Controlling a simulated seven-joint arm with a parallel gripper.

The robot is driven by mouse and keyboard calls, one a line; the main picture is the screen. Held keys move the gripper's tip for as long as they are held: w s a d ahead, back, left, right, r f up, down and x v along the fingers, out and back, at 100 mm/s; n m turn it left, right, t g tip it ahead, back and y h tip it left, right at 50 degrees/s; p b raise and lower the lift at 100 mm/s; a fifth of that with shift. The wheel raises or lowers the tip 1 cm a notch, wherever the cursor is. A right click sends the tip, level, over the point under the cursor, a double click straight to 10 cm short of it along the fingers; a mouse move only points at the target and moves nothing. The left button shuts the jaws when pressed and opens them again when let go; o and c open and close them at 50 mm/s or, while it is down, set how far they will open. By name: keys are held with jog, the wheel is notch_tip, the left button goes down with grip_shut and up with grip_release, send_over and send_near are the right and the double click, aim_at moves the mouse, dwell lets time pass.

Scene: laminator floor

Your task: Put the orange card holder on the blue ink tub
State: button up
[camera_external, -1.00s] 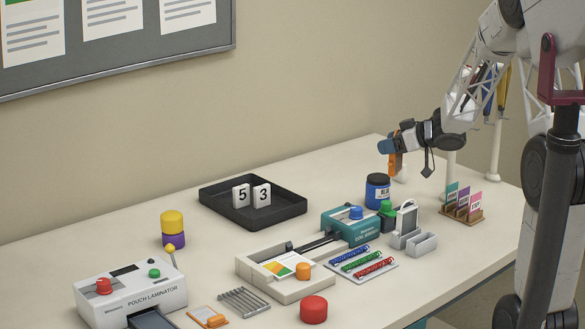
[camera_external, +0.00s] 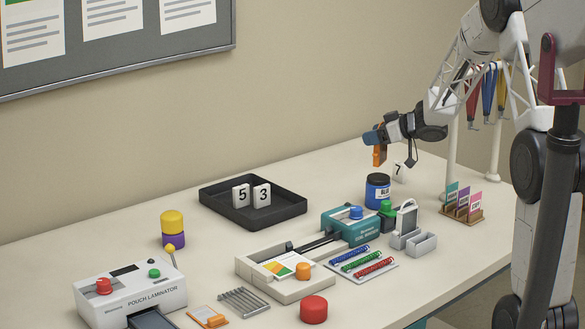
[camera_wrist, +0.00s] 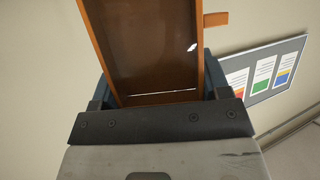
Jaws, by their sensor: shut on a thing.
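The orange card holder (camera_external: 379,156) is held in my gripper (camera_external: 374,138) above the table in the external view. In the wrist view, the orange card holder (camera_wrist: 148,45) fills the upper middle, with my gripper (camera_wrist: 160,88) closed around it and a dark finger on each side. The blue ink tub (camera_external: 377,190), with a dark lid and a white label, stands upright on the table. The holder hangs just above the tub's lid, with a small gap between them in the picture. The exact depth alignment is hard to tell.
A green-topped item (camera_external: 387,209), a teal machine (camera_external: 350,225) and a grey stand (camera_external: 406,224) are close in front. A black tray (camera_external: 225,207) with two number tiles lies to the left.

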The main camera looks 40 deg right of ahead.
jog(key=shift+f, duration=1.7)
jog(key=shift+f, duration=0.15)
jog(key=o, duration=0.9)
jog(key=shift+s+d+r, duration=0.2)
jog(key=shift+s+r, duration=0.15)
jog(key=shift+s, duration=0.05)
jog(key=v, duration=1.1)
jog(key=shift+a+r, duration=0.1)
